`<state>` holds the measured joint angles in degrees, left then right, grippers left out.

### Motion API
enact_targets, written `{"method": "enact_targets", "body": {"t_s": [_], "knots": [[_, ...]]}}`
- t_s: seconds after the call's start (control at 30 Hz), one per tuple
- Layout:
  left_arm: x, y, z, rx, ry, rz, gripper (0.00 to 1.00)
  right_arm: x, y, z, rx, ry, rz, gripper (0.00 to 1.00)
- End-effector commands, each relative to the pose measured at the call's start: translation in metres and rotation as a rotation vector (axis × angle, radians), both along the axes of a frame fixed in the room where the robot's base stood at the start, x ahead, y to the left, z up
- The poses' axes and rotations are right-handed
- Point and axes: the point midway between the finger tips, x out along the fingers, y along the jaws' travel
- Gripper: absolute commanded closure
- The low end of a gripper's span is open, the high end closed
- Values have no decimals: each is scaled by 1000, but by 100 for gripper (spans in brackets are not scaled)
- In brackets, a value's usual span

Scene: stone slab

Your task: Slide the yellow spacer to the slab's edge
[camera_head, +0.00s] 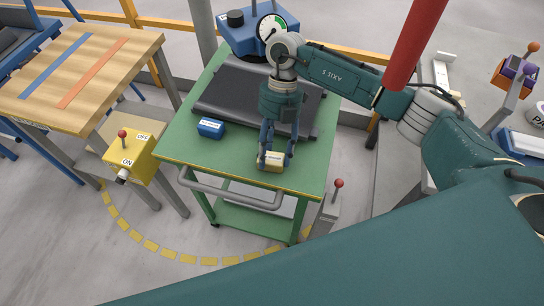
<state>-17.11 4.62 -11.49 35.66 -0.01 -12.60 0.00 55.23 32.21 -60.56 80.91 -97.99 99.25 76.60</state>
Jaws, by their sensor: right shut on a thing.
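The yellow spacer (271,167), a small block with a pale label, is on the green cart top close to its front edge. My right gripper (273,160) points down with its fingers on either side of the spacer, shut on it. The spacer appears to rest on the green surface. The dark stone slab (232,92) lies flat behind it on the same cart, and my right arm and gripper hide part of the slab. My left gripper is not in view.
A blue block (210,128) sits left on the green cart (185,145). A blue device with a gauge (270,28) stands behind the slab. A wooden table (85,60) and yellow switch box (128,155) are at left. A red-knobbed lever (338,184) stands right of the cart.

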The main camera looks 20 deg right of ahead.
Motion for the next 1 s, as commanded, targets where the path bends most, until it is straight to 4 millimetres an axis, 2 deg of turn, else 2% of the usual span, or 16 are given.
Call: {"method": "enact_targets", "body": {"t_s": [1.0], "knots": [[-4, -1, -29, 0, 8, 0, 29, 44, -30, -2, -4, -4, -5, 79]]}}
